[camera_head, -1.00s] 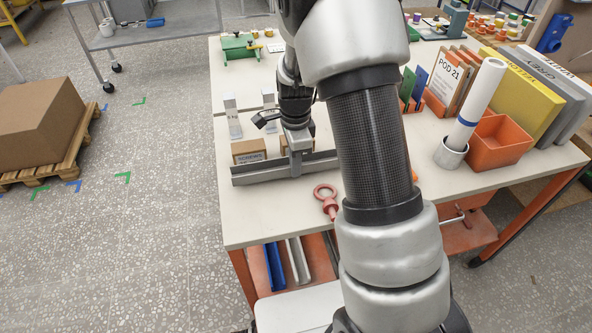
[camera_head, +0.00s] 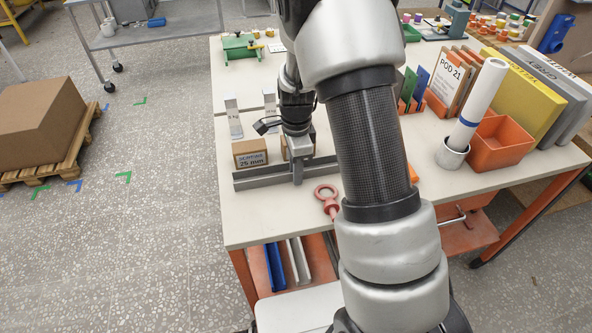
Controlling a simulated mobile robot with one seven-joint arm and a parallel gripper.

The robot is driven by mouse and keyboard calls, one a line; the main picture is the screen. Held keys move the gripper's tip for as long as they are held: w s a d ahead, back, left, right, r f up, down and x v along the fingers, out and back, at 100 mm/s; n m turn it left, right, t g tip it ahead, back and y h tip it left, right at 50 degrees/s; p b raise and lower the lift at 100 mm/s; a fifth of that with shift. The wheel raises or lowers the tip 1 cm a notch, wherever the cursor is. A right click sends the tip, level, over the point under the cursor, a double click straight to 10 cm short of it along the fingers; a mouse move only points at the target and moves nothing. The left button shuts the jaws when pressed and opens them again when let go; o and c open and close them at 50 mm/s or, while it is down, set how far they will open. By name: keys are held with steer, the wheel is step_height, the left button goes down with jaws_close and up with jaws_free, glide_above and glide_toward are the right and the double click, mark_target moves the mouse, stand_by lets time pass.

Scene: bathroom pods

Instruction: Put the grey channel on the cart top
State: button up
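The grey channel (camera_head: 262,179) is a long, dull grey profile lying level along the near left part of the cart top (camera_head: 240,216), in front of two small cardboard boxes. My gripper (camera_head: 297,174) points down at the channel's middle, with a finger against its near side. It appears shut on the channel; the far finger is hidden. The channel is at or very close to the surface; I cannot tell whether it touches. My arm covers the area right of its right end.
A labelled box (camera_head: 250,153) stands just behind the channel. A red eye-bolt-like part (camera_head: 328,199) lies near its right end. A blue channel (camera_head: 274,266) and a pale channel (camera_head: 298,262) sit on the lower shelf. The cart top's front left is bare.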

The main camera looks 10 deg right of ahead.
step_height(320, 180, up, 12)
steer(key=f+p, duration=0.1)
steer(key=s+r+n+t, duration=0.3)
steer(key=s+r+n, duration=0.6)
steer(key=r, duration=0.5)
steer(key=s+r+n+t, duration=0.2)
steer(key=s+r+n, duration=0.1)
steer(key=s+n, duration=0.6)
steer(key=shift+s+r+t, duration=0.3)
steer(key=shift+s+r, duration=0.05)
steer(key=shift+s, duration=1.65)
